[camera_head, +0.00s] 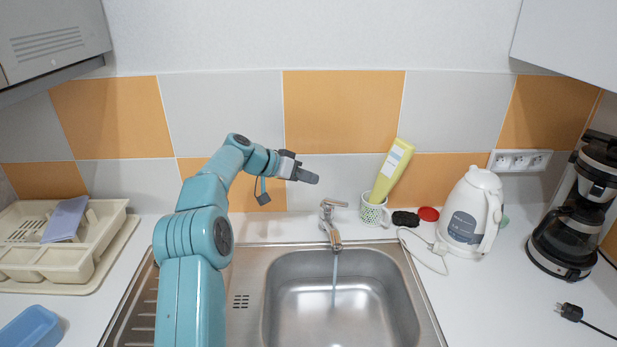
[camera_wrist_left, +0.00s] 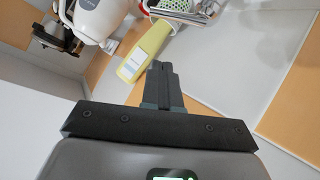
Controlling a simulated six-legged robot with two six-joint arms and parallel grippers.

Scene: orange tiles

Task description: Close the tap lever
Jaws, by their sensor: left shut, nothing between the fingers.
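The tap (camera_head: 331,222) is a chrome mixer behind the sink basin, and a stream of water runs from its spout into the basin. Its lever (camera_head: 334,203) is at the top of the tap and points to the right. My left gripper (camera_head: 312,178) is shut and empty. It is up in front of the tiled wall, above and slightly left of the tap lever, and apart from it. In the left wrist view the shut fingers (camera_wrist_left: 163,72) show at the middle. My right gripper is in neither view.
Right of the tap stand a patterned cup (camera_head: 374,213) with a yellow bottle (camera_head: 392,170), a black sponge (camera_head: 405,219), a red lid (camera_head: 428,214), a white kettle (camera_head: 470,212) and a coffee maker (camera_head: 578,215). A dish rack (camera_head: 100,250) is at left. The sink basin (camera_head: 385,290) holds no objects.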

